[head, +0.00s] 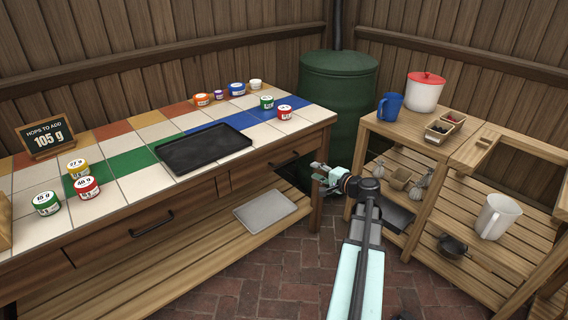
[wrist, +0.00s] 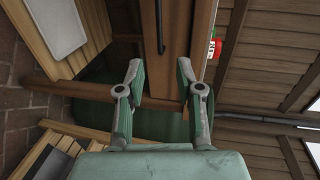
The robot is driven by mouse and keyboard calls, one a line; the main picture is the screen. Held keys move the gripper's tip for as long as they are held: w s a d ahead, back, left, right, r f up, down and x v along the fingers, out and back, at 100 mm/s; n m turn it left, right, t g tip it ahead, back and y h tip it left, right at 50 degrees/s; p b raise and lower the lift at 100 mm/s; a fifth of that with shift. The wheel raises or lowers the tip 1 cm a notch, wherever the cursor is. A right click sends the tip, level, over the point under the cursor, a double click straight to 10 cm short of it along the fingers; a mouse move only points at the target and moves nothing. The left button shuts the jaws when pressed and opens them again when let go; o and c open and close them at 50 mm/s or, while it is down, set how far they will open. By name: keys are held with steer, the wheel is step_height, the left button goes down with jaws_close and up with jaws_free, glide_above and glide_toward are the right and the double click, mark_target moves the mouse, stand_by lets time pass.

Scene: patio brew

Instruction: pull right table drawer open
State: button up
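The tiled wooden table has two drawer fronts. The right drawer (head: 253,176) looks shut, its front level with the table's face. Its dark bar handle (wrist: 160,27) runs up the top middle of the wrist view. My gripper (head: 318,179) is at the table's right front corner, beside the right drawer. In the wrist view my gripper (wrist: 161,75) is open with nothing between its fingers. The handle lies ahead of the gap between the fingers, apart from them.
The left drawer's handle (head: 151,223) is further left. A grey tray (head: 265,211) lies on the lower shelf. A green barrel (head: 339,95) stands behind. A slatted wooden shelf unit (head: 455,190) stands close on the right. The brick floor (head: 240,275) in front is clear.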

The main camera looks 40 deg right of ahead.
mark_target(288, 160)
steer(key=b+x, duration=0.1)
steer(key=x, duration=1.5)
steer(key=shift+w+a, duration=0.1)
steer(key=shift+w, duration=0.1)
jaws_close()
